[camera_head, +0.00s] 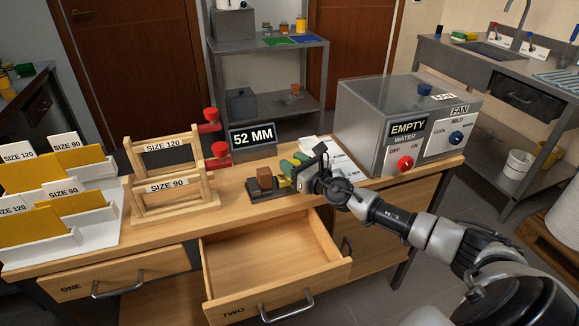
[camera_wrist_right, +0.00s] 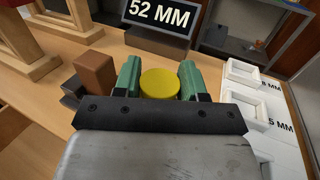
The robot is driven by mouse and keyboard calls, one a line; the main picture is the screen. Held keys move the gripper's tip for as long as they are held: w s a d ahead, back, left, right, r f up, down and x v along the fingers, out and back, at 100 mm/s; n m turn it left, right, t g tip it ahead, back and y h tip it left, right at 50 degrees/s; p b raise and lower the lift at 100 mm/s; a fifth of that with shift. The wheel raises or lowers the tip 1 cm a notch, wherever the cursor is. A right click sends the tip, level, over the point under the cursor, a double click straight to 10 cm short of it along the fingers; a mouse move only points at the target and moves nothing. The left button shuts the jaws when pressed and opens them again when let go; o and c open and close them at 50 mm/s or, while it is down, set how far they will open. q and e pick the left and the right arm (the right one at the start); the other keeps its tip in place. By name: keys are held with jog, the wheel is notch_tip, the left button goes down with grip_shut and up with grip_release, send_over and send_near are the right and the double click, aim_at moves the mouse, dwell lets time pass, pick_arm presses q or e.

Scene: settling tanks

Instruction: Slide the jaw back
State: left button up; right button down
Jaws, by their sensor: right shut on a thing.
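A dark measuring fixture (camera_head: 266,195) lies on the bench, with a brown block (camera_head: 264,179) on it. The block also shows at the left in the right wrist view (camera_wrist_right: 96,72). My right gripper (camera_head: 291,169) reaches in from the right. Its green fingers (camera_wrist_right: 160,85) stand either side of a round yellow piece (camera_wrist_right: 159,82), and it is shut on this piece. The yellow piece is just to the right of the block. Whether it is part of the jaw, and how the jaw meets the block, is hidden. My left gripper is out of view.
A "52 MM" sign (camera_head: 252,137) stands behind the fixture. White labelled trays (camera_wrist_right: 245,105) lie to its right, near the grey EMPTY water box (camera_head: 385,110). Wooden racks (camera_head: 165,175) stand left. Drawer TWO (camera_head: 270,255) is open below the fixture.

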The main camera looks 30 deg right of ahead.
jog(key=shift+s+d, duration=0.1)
jog(key=shift+d, duration=0.5)
jog(key=c, duration=1)
grip_release()
jog(key=shift+r, duration=0.1)
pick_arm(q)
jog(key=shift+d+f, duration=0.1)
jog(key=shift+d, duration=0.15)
pick_arm(e)
jog(key=shift+o, duration=0.4)
jog(key=shift+s, duration=0.1)
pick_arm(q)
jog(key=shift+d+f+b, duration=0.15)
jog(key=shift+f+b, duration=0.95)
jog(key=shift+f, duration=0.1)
pick_arm(e)
jog(key=s+d, duration=0.1)
jog(key=s, duration=0.9)
jog(key=shift+s+d, duration=0.25)
